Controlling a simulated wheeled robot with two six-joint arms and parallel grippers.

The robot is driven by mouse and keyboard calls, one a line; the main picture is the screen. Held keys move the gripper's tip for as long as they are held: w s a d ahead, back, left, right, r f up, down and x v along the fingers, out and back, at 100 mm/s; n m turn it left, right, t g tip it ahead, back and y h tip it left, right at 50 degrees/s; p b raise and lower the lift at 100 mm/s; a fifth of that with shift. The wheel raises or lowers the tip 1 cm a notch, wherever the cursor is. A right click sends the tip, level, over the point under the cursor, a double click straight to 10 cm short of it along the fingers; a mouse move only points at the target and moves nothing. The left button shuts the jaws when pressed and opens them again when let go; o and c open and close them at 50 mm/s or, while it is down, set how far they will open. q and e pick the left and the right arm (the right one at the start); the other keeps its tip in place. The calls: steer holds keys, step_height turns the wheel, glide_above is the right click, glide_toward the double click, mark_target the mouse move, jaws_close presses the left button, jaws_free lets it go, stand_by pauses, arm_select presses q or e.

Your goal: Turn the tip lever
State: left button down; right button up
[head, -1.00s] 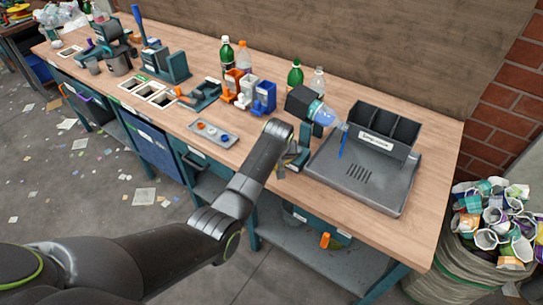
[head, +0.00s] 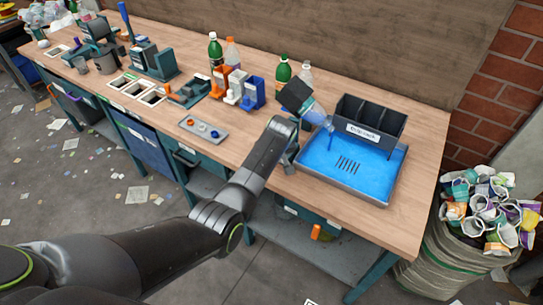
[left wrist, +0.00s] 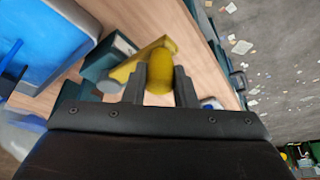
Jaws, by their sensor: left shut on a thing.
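The tip lever (left wrist: 157,58) is yellow and shows in the left wrist view between my gripper's two fingers. My left gripper (left wrist: 161,82) is shut on it. In the head view my left gripper (head: 288,156) is at the near left corner of the drip tray, and my arm hides the lever there. A clear bottle (head: 315,113) sits in a dark tilting holder (head: 296,96), neck down to the right over the tray (head: 386,201). Blue liquid (head: 330,162) covers the tray's floor. My right gripper is not in view.
A dark rack (head: 368,119) with open compartments stands at the tray's back. Upright bottles (head: 283,72) and coloured holders (head: 235,90) stand to the left. A small grey tray (head: 203,130) lies on the bench. A bag of cups (head: 492,220) stands on the floor at right.

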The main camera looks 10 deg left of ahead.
arm_select(q)
steer(key=c, duration=1.2)
jaws_free()
steer(key=shift+w+d, duration=0.1)
steer(key=shift+o, duration=0.2)
steer(key=shift+s+r, duration=0.2)
steer(key=shift+r, duration=0.3)
steer(key=b+v, duration=0.2)
steer(key=v, duration=1.4)
steer(key=shift+s, duration=0.15)
steer(key=shift+d+r, duration=0.1)
steer(key=shift+r, duration=0.05)
